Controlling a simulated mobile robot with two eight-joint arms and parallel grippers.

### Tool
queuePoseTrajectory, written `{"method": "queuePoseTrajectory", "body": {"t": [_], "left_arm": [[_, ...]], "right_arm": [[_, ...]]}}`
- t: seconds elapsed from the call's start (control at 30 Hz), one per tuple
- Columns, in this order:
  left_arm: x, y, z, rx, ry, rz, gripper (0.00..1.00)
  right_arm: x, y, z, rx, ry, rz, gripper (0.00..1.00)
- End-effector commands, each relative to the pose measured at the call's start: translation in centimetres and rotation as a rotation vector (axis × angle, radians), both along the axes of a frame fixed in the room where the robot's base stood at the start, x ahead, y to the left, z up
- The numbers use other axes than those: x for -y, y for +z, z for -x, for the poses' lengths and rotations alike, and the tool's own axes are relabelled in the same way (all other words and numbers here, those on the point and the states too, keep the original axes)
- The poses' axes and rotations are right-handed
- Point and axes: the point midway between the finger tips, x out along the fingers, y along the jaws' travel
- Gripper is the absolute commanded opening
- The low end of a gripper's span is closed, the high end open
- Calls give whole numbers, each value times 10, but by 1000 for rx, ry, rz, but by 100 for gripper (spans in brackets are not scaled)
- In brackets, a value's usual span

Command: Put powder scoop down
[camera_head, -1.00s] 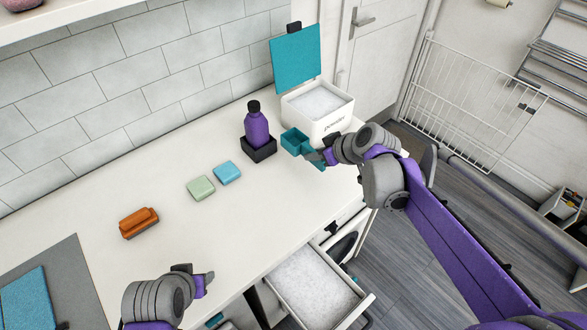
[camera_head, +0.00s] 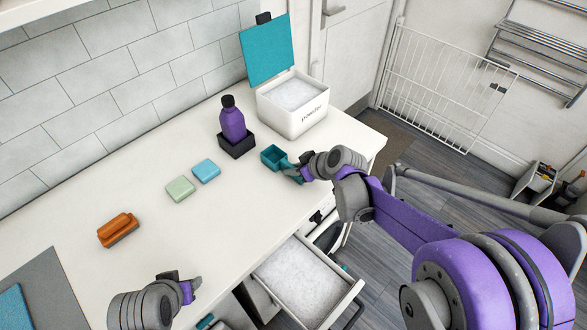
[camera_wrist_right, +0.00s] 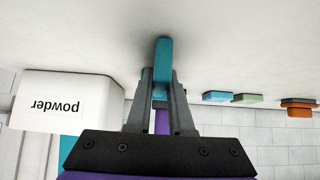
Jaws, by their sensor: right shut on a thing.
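The teal powder scoop (camera_head: 274,156) is at the right part of the white counter, in front of the powder box. My right gripper (camera_head: 296,174) is shut on its handle. In the right wrist view the teal handle (camera_wrist_right: 163,58) sits between the two fingers of the gripper (camera_wrist_right: 160,85). The scoop is low over the counter or touching it; I cannot tell which. The white powder box (camera_head: 292,105) stands behind it with its teal lid (camera_head: 266,50) raised and white powder inside. My left gripper (camera_head: 187,285) is at the counter's front edge, and its finger gap is not clear.
A purple bottle (camera_head: 232,124) stands in a black holder (camera_head: 237,146) left of the scoop. A blue block (camera_head: 206,171), a green block (camera_head: 180,188) and an orange brush (camera_head: 118,229) lie farther left. An open drawer (camera_head: 305,283) juts out below the counter.

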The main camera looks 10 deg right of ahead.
Motion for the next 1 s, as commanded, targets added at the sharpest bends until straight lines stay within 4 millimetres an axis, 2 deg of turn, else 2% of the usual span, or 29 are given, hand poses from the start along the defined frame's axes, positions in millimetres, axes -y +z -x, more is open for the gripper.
{"method": "queuePoseTrajectory", "body": {"t": [0.17, 0.2, 0.33, 0.73, 1.0], "left_arm": [[0, -3, 1, -2, 0, 0, 50], [0, -2, 1, -2, 0, 0, 50], [0, -2, 1, -1, 0, 0, 50], [0, 1, 0, 1, 0, 0, 50], [0, 5, -2, 4, 0, 0, 50]], "right_arm": [[0, -3, 0, 0, 0, 0, 0], [0, -3, 0, 0, 0, 0, 25], [0, -2, 0, 0, 0, 0, 48], [2, 4, 2, 0, -1, 0, 50], [22, 39, 32, 0, -4, 1, 50]]}}
